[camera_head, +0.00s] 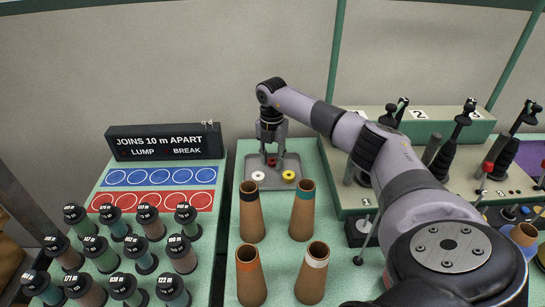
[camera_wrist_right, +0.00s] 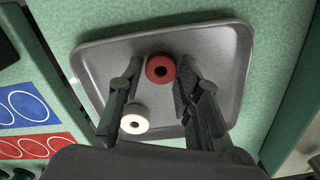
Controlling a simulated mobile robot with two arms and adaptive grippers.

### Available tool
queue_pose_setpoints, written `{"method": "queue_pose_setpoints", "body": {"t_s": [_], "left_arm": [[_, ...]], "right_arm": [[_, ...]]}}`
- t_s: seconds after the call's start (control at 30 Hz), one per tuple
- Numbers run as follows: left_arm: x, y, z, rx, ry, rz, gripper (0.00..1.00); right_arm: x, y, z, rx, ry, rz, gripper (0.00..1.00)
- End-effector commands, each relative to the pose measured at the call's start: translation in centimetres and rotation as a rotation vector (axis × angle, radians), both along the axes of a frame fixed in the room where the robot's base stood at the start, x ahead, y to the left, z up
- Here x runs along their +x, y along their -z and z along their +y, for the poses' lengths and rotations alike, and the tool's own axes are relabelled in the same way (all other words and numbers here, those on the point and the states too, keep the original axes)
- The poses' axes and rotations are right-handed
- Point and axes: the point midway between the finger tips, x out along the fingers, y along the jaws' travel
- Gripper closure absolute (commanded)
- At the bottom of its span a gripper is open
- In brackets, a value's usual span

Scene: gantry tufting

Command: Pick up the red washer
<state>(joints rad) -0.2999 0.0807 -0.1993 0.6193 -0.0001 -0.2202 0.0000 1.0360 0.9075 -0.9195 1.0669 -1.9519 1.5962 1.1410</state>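The red washer (camera_head: 271,161) lies in a shallow grey tray (camera_head: 273,183) on the green table, near the tray's far side. In the right wrist view the red washer (camera_wrist_right: 168,67) shows between the two fingertips of my right gripper (camera_wrist_right: 158,75). The right gripper (camera_head: 271,151) points down over the tray and is open. The fingers stand on either side of the washer, with a small gap visible at each side. Whether the fingertips are down at the washer's height is hard to tell. My left gripper is not in view.
A white washer (camera_head: 258,176) and a yellow washer (camera_head: 289,175) lie in the tray's near half. Several brown cones (camera_head: 252,213) stand in front of it. Labelled spools (camera_head: 140,254) fill the left table. A lever console (camera_head: 439,118) stands at right.

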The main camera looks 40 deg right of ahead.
Motion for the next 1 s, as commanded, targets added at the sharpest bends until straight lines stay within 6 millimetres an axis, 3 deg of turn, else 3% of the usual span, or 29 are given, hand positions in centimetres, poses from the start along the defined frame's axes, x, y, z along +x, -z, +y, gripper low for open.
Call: {"method": "queue_pose_setpoints", "body": {"t_s": [0.43,0.77,1.0], "left_arm": [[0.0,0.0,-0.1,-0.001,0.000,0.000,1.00],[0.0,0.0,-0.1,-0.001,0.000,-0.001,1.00],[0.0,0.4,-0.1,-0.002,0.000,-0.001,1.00]], "right_arm": [[0.0,0.0,0.0,0.000,0.000,0.000,1.00],[0.0,-0.3,0.0,0.000,0.000,-0.001,1.00],[0.1,-2.6,0.0,0.000,-0.001,-0.004,1.00]]}}
